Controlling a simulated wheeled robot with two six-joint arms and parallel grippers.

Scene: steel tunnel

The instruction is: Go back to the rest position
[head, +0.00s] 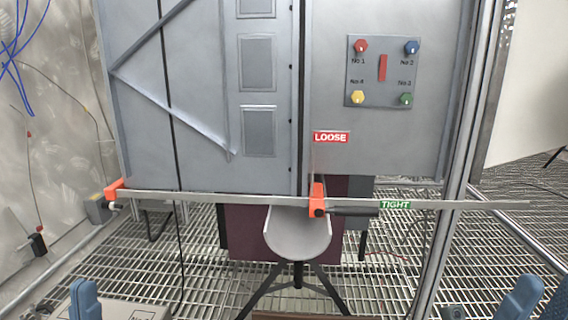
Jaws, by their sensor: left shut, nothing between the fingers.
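My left gripper (85,299) shows at the bottom left as an upright blue fingertip. It is shut and empty, well below and apart from the long clamp. Blue parts at the bottom right look like my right gripper (530,299); they are cut off by the picture's edge, so I cannot tell its opening. The long steel bar clamp (240,199) lies across the front of the grey cabinet (200,100), with orange jaws at its left end and near its middle. A red LOOSE label (331,137) is above it and a green TIGHT label (395,205) is at its right part.
A panel (383,72) with coloured knobs and a red bar is on the cabinet. A round grey seat or bowl on a black tripod (298,270) stands below the clamp. A grey box (125,300) is at the bottom left. A metal post (450,170) stands at the right. The floor is grating.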

